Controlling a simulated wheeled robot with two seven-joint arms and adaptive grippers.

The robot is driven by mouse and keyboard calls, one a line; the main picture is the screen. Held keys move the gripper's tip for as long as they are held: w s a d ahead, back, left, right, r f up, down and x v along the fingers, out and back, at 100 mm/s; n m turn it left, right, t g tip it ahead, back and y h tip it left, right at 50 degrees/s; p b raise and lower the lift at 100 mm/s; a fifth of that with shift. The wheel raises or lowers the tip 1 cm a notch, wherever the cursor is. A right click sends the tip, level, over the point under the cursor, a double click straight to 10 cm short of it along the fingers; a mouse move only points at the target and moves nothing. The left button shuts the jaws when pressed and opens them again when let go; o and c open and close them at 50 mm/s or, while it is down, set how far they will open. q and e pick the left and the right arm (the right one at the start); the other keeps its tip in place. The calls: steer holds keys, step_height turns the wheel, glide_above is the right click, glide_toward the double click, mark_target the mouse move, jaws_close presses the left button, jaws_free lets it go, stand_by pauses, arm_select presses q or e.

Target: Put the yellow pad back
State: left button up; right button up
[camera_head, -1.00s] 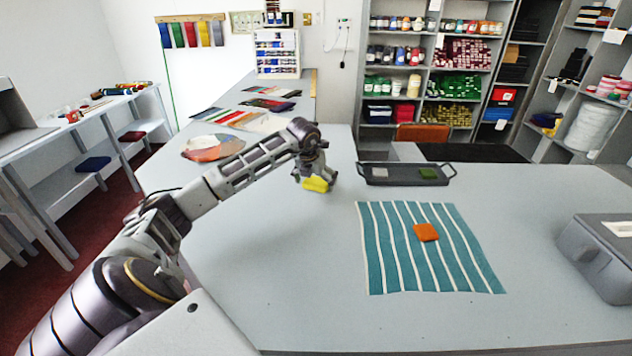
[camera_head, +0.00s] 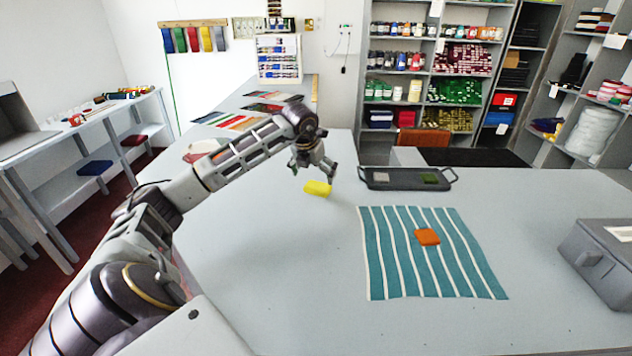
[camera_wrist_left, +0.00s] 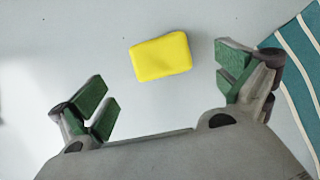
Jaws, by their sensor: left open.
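The yellow pad (camera_head: 317,188) lies flat on the grey counter, left of the dark tray. My left gripper (camera_head: 312,168) is open just above and behind it. In the left wrist view the yellow pad (camera_wrist_left: 161,56) lies beyond and between the open, green-padded fingers of my left gripper (camera_wrist_left: 162,88), with nothing held. The dark tray (camera_head: 447,184) with handles holds a light grey pad (camera_head: 381,177) and a dark green pad (camera_head: 430,178). An orange pad (camera_head: 427,237) lies on the teal and white striped cloth (camera_head: 400,270). My right gripper is not in view.
A grey box (camera_head: 602,255) stands at the right edge of the counter. Fabric swatches (camera_head: 232,122) lie toward the back left. The counter (camera_head: 270,270) is clear in front of the yellow pad and left of the striped cloth.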

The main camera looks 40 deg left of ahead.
arm_select(q)
steer(key=v, duration=0.5)
steer(key=shift+r, duration=0.3)
